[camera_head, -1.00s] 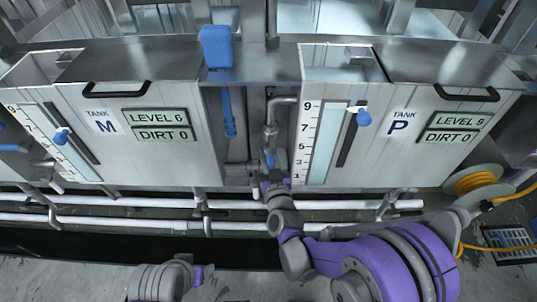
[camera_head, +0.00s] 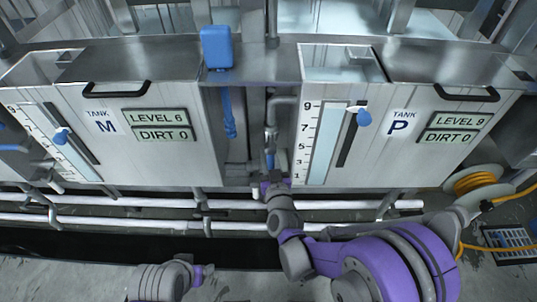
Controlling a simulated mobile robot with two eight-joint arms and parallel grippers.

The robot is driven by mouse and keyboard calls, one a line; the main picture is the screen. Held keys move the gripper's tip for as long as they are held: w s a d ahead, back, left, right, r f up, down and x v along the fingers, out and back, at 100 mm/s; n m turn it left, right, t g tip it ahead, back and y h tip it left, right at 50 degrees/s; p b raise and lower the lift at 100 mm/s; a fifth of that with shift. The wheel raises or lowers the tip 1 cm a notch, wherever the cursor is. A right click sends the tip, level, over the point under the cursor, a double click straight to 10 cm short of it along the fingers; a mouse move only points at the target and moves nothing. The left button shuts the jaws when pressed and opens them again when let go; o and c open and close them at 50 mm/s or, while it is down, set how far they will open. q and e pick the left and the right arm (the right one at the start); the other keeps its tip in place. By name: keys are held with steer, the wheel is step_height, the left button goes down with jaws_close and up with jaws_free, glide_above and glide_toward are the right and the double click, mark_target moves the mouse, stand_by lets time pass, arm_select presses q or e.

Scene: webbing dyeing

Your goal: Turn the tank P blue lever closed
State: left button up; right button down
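Tank P (camera_head: 375,165) is the steel tank on the right, with a panel reading LEVEL 9 and DIRT 0. A blue lever (camera_head: 270,160) shows on the pipe just left of tank P, partly hidden by my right gripper. My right gripper (camera_head: 272,178) is at this lever, its arm reaching up from the lower right; its fingers are too small and hidden to tell whether they hold the lever. A blue knob (camera_head: 363,118) sits on tank P's gauge slot. My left arm shows only at the bottom left; its fingertips are not visible.
Tank M (camera_head: 150,165) stands to the left, reading LEVEL 6 and DIRT 0. A blue box (camera_head: 217,47) sits on the ledge between the tanks. White pipes (camera_head: 130,201) run below the tanks. A yellow hose reel (camera_head: 474,182) stands at the right.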

steer(key=shift+a, duration=0.15)
stand_by(0.3)
steer(key=a+r+m+t+h, duration=0.1)
steer(key=a+r+m, duration=0.1)
steer(key=m, duration=0.8)
steer(key=a+r+m+t+h+p, duration=0.1)
steer(key=r+m, duration=0.4)
steer(key=m, duration=0.5)
steer(key=shift+a+t+h+p, duration=0.3)
steer(key=shift+a+h, duration=0.4)
steer(key=shift+a, duration=0.65)
steer(key=shift+r, duration=0.2)
steer(key=c, duration=0.7)
jaws_free()
steer(key=s, duration=0.3)
steer(key=s+f, duration=0.1)
steer(key=s, duration=0.3)
steer(key=s+f, duration=0.1)
steer(key=s, duration=0.2)
steer(key=shift+s+f, duration=0.1)
steer(key=shift+s, duration=0.2)
